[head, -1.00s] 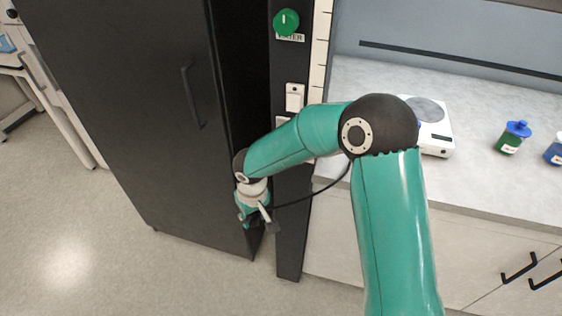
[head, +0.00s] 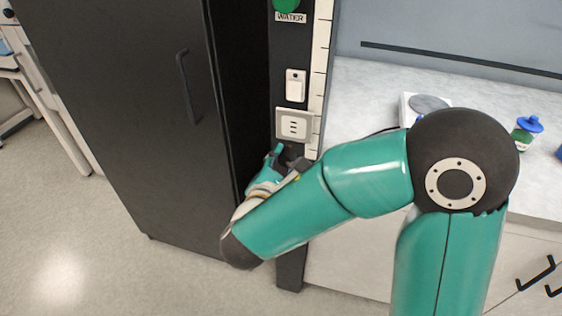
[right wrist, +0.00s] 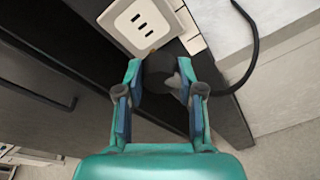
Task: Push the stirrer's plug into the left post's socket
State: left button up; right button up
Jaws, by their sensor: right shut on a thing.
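The socket (head: 294,125) is a white plate with dark slots on the dark post (head: 292,253), below a white switch. It shows close up in the right wrist view (right wrist: 141,26). My right gripper (head: 284,158) is just below the socket in the head view. In the right wrist view its fingers (right wrist: 161,82) are shut on the black plug (right wrist: 160,70), which is just below the socket plate and looks apart from it. The plug's black cable (right wrist: 252,45) curves off to the right. The plug's prongs are hard to make out. My left gripper is out of view.
A white switch (head: 296,86) and a green WATER knob (head: 287,4) are higher on the post. A tall black cabinet (head: 130,110) stands on the left. The counter (head: 370,92) on the right bears a white stirrer (head: 408,107), partly hidden by my arm, and a blue-capped bottle (head: 526,132).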

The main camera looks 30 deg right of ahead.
aim_at(293, 128)
jog(key=shift+a+r+n+t, duration=0.2)
jog(key=shift+r+t, duration=0.05)
jog(key=shift+r, duration=0.25)
jog(key=shift+a+r+n+t, duration=0.2)
jog(key=shift+r+t, duration=0.05)
jog(key=shift+r, duration=0.2)
jog(key=shift+d, duration=0.1)
jog(key=shift+r+p+x, duration=0.15)
jog(key=shift+p+x, duration=0.15)
jog(key=shift+x, duration=1.1)
jog(key=shift+r+p+x, duration=0.15)
jog(key=shift+p+x, duration=0.1)
jog(key=shift+x, duration=1.15)
jog(key=shift+d, duration=0.1)
jog(key=shift+b, duration=0.85)
jog(key=shift+w+d, duration=0.3)
jog(key=shift+d, duration=0.15)
